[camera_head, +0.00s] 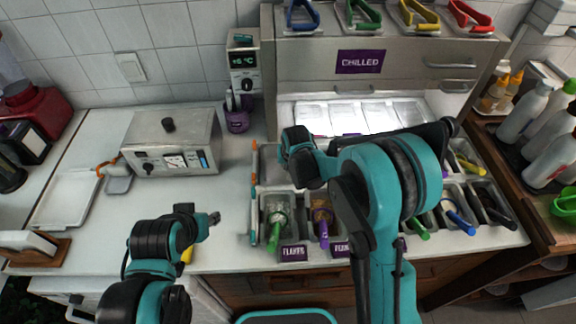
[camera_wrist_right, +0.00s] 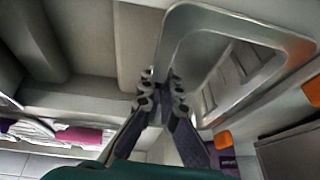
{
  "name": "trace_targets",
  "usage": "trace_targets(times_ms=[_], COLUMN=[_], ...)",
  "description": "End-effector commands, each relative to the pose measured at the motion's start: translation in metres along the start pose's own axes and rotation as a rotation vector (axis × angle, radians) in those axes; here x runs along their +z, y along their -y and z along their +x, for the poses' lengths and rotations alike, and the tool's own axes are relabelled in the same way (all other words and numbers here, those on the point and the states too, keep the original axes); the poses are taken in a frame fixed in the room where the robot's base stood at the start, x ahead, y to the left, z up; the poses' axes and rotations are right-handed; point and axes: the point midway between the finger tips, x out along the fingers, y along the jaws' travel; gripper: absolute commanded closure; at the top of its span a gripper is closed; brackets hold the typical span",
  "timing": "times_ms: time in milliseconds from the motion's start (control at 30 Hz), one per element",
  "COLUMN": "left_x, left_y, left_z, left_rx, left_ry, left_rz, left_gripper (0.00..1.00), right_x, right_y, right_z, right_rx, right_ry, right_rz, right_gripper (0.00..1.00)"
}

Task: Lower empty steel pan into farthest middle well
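A steel pan (camera_wrist_right: 205,25) with a rounded rim shows in the right wrist view, tilted in that picture. The fingers of my right gripper (camera_wrist_right: 162,88) are close together on the near edge of its rim, and its visible inside looks empty. In the head view my right gripper is over the back left of the topping counter, partly hidden by my own wrist, next to a grey steel surface (camera_head: 272,168). My right arm hides the middle of the counter and most of the back wells. My left gripper (camera_head: 211,218) is over the white worktop, away from the pan.
Front wells hold toppings with coloured scoops, including a green scoop (camera_head: 275,235) and a purple scoop (camera_head: 322,228). The chilled cabinet (camera_head: 420,68) stands behind. A steel appliance (camera_head: 172,142) is at left. White worktop (camera_head: 120,225) is free at front left. Bottles (camera_head: 548,130) stand right.

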Motion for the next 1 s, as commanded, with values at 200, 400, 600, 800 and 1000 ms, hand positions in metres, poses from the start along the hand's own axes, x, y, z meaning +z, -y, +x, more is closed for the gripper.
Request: trace_targets(times_ms=[200,400,600,800,1000], left_x=[-0.0002,-0.0002,-0.0002,-0.0001,-0.0021], left_y=[0.0,0.0,0.0,0.0,0.0], left_z=[-0.0002,-0.0002,-0.0002,-0.0002,-0.003], left_rx=[0.0,0.0,0.0,0.0,0.0], left_ry=[0.0,0.0,0.0,0.0,0.0], left_rz=[0.0,0.0,0.0,0.0,0.0], left_gripper=[0.6,0.6,0.6,0.6,0.6], right_x=[-0.0002,-0.0001,0.0,0.0,-0.0018], right_y=[0.0001,0.0,0.0,0.0,0.0003], right_z=[-0.0003,-0.0002,0.0,-0.0001,-0.0044], right_rx=[0.0,0.0,0.0,0.0,0.0], right_ry=[0.0,0.0,0.0,0.0,0.0], right_rz=[0.0,0.0,0.0,0.0,0.0], right_gripper=[0.91,0.71,0.53,0.53,0.53])
